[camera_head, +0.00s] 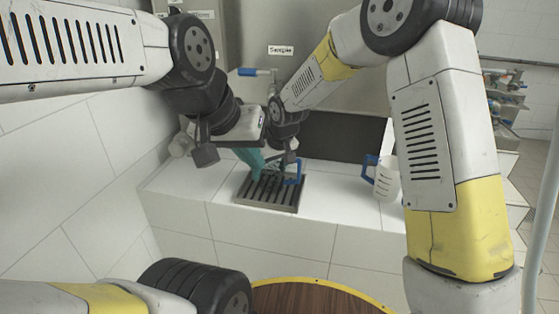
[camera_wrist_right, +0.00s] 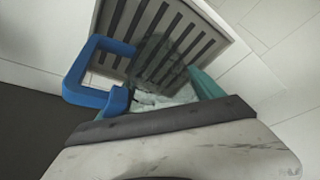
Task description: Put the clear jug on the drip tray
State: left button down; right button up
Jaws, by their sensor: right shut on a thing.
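The clear jug (camera_wrist_right: 155,75) is see-through with a blue handle (camera_wrist_right: 88,75). In the head view its blue handle (camera_head: 294,172) shows over the dark slatted drip tray (camera_head: 268,206), while the clear body is hard to make out. The tray's slats (camera_wrist_right: 192,45) show behind the jug in the right wrist view. I cannot tell whether the jug touches the tray. My right gripper (camera_head: 288,158) is shut on the jug. My left gripper (camera_head: 236,152) hangs empty at the tray's left, its fingers apart.
A white jug (camera_head: 387,180) with a blue handle stands on the white tiled counter to the right. A tap with a blue lever (camera_head: 254,72) is on the back panel, left of a "Sample" label. A round wooden top (camera_head: 310,300) is in front. Counter between tray and white jug is clear.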

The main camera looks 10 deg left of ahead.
jog(key=shift+f, duration=0.1)
jog(key=o, duration=1.5)
